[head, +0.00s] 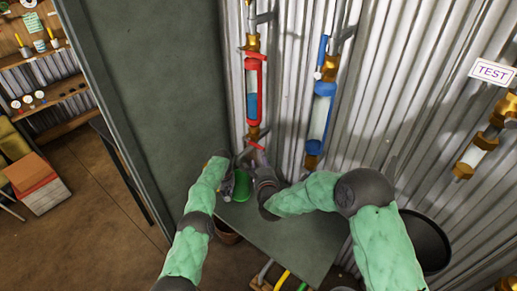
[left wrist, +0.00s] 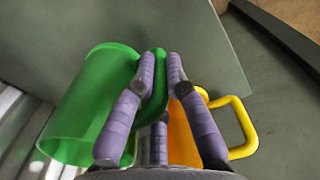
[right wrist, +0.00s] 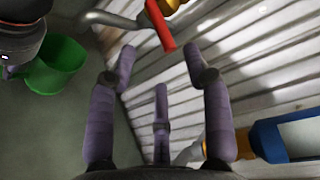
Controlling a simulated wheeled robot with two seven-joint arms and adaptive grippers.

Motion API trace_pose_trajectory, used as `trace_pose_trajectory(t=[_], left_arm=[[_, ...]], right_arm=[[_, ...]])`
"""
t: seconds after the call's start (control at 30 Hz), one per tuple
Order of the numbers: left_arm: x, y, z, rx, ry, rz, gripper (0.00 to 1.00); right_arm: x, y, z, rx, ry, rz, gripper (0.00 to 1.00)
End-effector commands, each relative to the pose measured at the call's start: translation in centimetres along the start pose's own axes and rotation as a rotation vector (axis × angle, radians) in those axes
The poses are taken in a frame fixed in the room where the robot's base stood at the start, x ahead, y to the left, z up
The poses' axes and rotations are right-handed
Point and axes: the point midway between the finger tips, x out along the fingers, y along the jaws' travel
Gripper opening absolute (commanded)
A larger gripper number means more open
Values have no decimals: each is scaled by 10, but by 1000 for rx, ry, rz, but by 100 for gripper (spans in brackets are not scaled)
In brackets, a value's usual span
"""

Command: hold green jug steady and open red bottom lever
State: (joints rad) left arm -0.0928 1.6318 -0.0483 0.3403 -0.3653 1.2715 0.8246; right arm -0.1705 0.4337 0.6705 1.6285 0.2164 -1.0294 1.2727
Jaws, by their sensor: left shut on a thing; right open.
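The green jug (head: 239,188) sits under the red-framed gauge, partly hidden by my arms. In the left wrist view, my left gripper (left wrist: 160,60) is shut on the handle of the green jug (left wrist: 85,105). The red bottom lever (head: 256,145) is at the lower end of the red gauge (head: 252,100) on the corrugated wall. My right gripper (head: 258,160) is just below this lever, open and empty. In the right wrist view, the red lever (right wrist: 160,27) lies beyond the open fingertips, roughly between them, apart from them.
A blue gauge (head: 320,110) hangs right of the red one. A yellow jug (left wrist: 240,128) is close beside my left fingers. A grey-green panel (head: 150,80) stands at the left, and a grey-green tabletop (head: 290,240) lies below my right arm.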

Motion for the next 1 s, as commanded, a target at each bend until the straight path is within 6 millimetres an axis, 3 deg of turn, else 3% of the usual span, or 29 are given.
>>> trace_pose_trajectory(t=[0.3,0.5,0.7,1.0], left_arm=[[0,0,0,0,0,0,0],[0,0,0,0,0,0,0],[0,0,0,0,0,0,0],[0,0,0,0,0,0,0]], right_arm=[[55,1,0,0,1,0,50],[79,0,0,-2,-1,0,50],[90,0,0,-2,-1,1,50],[92,0,0,-2,-1,1,50]])
